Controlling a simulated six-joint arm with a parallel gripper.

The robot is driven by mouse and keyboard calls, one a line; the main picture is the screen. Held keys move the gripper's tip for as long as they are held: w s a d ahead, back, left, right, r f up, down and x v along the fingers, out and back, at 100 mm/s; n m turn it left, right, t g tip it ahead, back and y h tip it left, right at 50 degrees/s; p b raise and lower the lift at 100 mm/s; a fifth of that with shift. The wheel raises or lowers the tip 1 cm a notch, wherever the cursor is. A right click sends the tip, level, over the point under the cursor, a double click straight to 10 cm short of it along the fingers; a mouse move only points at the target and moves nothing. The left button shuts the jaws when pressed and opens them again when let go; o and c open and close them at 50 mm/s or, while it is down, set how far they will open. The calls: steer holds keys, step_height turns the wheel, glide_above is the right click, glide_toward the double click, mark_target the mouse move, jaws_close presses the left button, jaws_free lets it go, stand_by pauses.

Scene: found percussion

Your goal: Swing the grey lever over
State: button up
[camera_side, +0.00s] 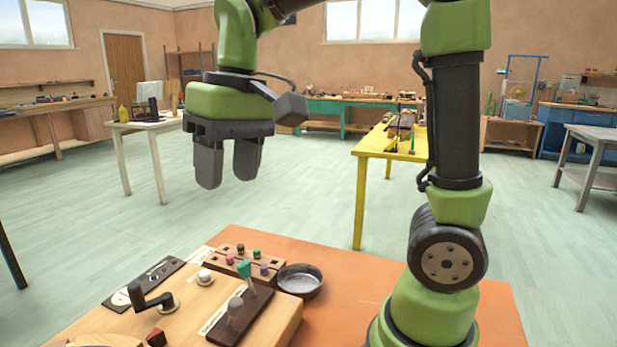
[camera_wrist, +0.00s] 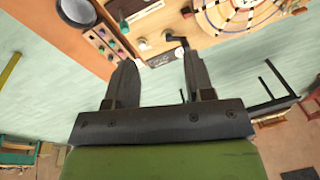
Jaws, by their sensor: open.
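My gripper (camera_side: 228,178) is open and empty, pointing down, high above the board and well clear of both levers. In the wrist view its two fingers (camera_wrist: 159,60) are apart with nothing between them.
The wooden board (camera_side: 190,322) also bears a black crank (camera_side: 150,297), a white knob (camera_side: 205,276) and a dark red block (camera_side: 156,338). Behind are a peg block (camera_side: 240,261) with coloured pegs and a round metal pan (camera_side: 300,281). The orange tabletop (camera_side: 370,290) is bare at right.

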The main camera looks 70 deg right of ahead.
steer(key=s+m+t, duration=0.1)
steer(key=s+t, duration=0.4)
steer(key=s, duration=0.5)
steer(key=shift+s+a+t+y, duration=0.15)
steer(key=shift+s+t+y, duration=0.15)
steer(key=shift+t+y, duration=0.1)
steer(key=shift+s+f, duration=0.1)
